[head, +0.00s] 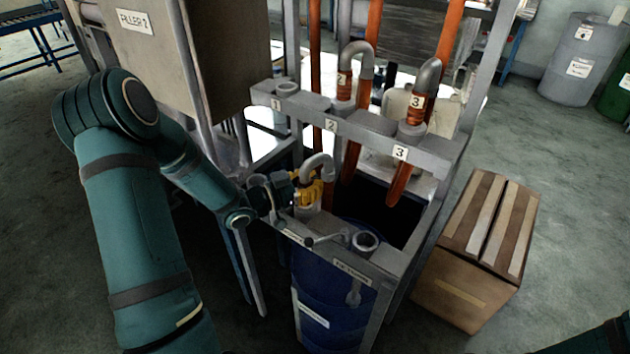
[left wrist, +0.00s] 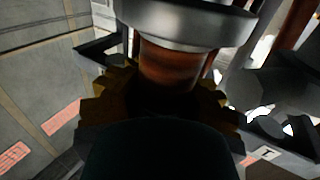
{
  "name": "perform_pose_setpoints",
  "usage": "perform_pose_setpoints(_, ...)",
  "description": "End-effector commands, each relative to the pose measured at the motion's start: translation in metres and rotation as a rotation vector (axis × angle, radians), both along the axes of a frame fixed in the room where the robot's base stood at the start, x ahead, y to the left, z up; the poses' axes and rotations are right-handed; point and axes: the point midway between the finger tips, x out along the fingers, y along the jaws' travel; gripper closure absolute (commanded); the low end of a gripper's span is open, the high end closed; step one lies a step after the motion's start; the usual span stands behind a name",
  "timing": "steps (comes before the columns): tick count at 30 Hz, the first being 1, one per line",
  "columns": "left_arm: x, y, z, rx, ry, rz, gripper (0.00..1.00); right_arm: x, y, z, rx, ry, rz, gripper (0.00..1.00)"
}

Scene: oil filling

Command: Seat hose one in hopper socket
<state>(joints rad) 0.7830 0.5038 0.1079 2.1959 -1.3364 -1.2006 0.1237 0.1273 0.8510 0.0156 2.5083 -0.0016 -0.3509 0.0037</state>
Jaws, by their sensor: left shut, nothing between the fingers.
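Hose one appears to be the hose with the curved grey metal elbow (head: 317,162), standing above the left part of the front rail (head: 325,245). My left gripper (head: 308,190) is at its lower end, with yellow jagged fingers, shut with nothing gripped. In the left wrist view, the hose's orange-brown section (left wrist: 168,68) stands upright under a grey collar (left wrist: 185,22), with the yellow fingers (left wrist: 160,112) beside it. Whether its foot is in a socket is hidden. The socket marked 1 (head: 287,88) on the rear rail is empty. My right gripper is out of view.
Hoses two (head: 345,90) and three (head: 412,108) stand in the rear rail. An empty ring socket (head: 365,241) sits at the right of the front rail, above a blue drum (head: 325,300). A cardboard box (head: 475,250) stands right of the frame. The metal FILLER 2 cabinet (head: 170,50) rises behind my left arm.

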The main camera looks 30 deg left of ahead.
Motion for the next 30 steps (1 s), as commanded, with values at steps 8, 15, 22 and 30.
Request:
perform_pose_setpoints(8,0.0003,-0.0001,-0.0021,0.000,-0.002,0.000,1.00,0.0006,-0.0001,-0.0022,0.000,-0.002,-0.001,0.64)
perform_pose_setpoints(15,0.0003,-0.0001,-0.0020,0.000,-0.002,0.000,0.64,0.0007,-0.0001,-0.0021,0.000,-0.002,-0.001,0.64)
perform_pose_setpoints(22,0.0002,0.0000,-0.0024,0.000,-0.001,0.000,0.54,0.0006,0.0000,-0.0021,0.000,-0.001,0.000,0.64)
perform_pose_setpoints(30,-0.0001,0.0001,-0.0031,0.000,0.000,0.000,0.39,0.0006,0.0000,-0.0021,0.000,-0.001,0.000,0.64)
